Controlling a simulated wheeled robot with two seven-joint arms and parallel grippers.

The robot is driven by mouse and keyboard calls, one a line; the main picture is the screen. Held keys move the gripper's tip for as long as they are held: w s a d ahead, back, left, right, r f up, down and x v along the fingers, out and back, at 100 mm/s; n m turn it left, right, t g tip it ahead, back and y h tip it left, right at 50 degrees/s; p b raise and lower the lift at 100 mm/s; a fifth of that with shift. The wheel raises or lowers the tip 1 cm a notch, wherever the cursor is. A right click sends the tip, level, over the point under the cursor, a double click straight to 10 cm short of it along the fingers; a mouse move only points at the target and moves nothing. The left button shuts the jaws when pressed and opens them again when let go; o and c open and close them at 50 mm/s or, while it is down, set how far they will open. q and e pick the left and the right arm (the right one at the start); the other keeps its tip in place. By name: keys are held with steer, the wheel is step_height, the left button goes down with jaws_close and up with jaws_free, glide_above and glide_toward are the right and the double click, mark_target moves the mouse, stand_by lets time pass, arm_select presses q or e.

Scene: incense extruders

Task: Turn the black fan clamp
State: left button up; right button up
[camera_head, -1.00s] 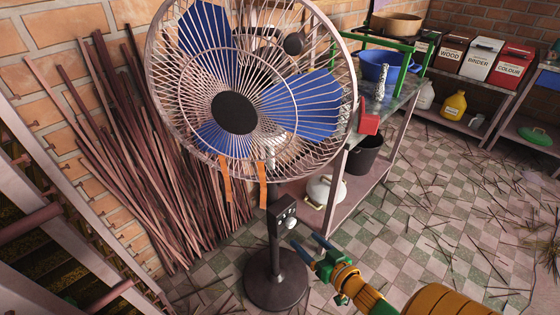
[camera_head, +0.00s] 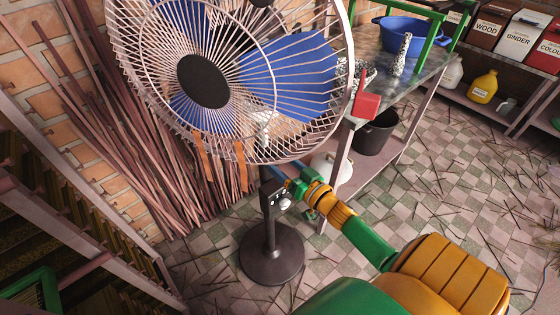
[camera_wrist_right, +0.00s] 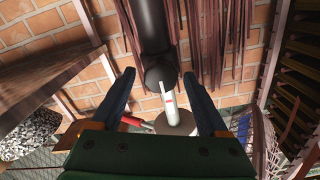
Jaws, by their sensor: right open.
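The standing fan's black clamp (camera_wrist_right: 160,76) is a dark collar on the black pole, between my right fingertips in the right wrist view. A pale rod with a red mark runs on from it. In the head view the clamp (camera_head: 266,173) is small and partly hidden, just under the fan cage (camera_head: 205,80). My right gripper (camera_head: 281,178) reaches the pole from the right. Its blue fingers (camera_wrist_right: 160,74) are open on either side of the clamp, with gaps showing. I cannot tell the exact depth. My left gripper is not seen.
The fan's round base (camera_head: 271,255) stands on the checkered floor. A workbench (camera_head: 420,80) with a blue basin (camera_head: 408,34) stands behind at the right. Wooden sticks (camera_head: 130,110) lean on the brick wall. A green frame (camera_head: 32,292) shows at the lower left.

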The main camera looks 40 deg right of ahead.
jaws_close()
steer(key=shift+n, duration=0.3)
steer(key=n, duration=1.8)
steer(key=shift+a+f+n, duration=0.1)
steer(key=shift+a+n, duration=0.1)
steer(key=shift+n, duration=0.4)
